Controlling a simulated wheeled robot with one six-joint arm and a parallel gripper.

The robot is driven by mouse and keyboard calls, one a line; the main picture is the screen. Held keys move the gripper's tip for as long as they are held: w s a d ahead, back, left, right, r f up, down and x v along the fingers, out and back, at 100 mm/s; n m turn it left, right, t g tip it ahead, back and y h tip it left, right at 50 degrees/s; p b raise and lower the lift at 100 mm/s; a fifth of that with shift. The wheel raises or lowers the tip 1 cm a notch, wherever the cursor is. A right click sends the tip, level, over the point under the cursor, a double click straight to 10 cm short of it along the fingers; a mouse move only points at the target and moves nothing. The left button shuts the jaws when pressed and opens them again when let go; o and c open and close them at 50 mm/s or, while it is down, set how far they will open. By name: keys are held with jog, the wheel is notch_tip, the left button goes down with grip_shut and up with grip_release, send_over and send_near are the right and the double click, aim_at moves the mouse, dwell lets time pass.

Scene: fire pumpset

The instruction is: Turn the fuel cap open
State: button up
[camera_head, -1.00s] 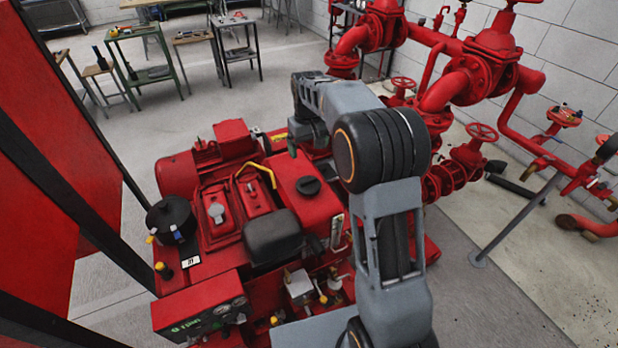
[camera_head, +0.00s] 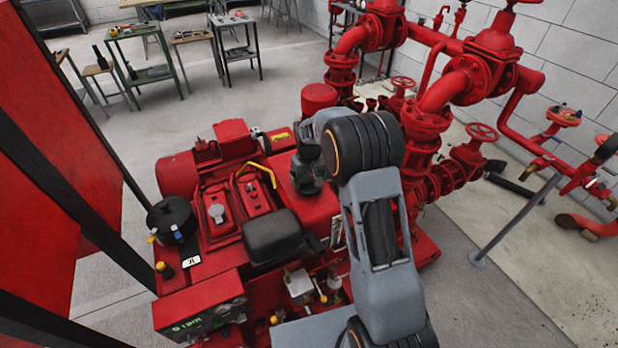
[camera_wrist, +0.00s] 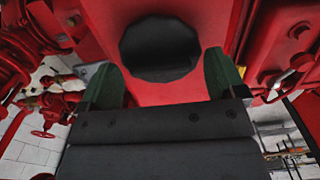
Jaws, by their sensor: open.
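The fuel cap (camera_wrist: 160,48) is a round black cap on the red tank, in the upper middle of the wrist view. My gripper (camera_wrist: 165,78) is open, with its two green-sided fingers apart at the lower left and lower right of the cap. The cap lies ahead of and between the finger line; I cannot tell whether the fingers touch it. In the head view my gripper (camera_head: 308,180) is over the red tank (camera_head: 318,208) and hides the cap.
A black seat-like cover (camera_head: 272,237) and a yellow bent handle (camera_head: 262,172) stand left of my gripper. Red pipes and valves (camera_head: 440,110) rise close on the right. Work tables (camera_head: 140,60) stand at the back left, with open floor before them.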

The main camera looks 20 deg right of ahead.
jog(key=c, duration=0.9)
jog(key=shift+n, duration=0.4)
jog(key=n, duration=0.4)
jog(key=shift+b, duration=0.4)
jog(key=n, duration=0.8)
jog(key=shift+n+b, duration=0.4)
jog(key=shift+n, duration=2.3)
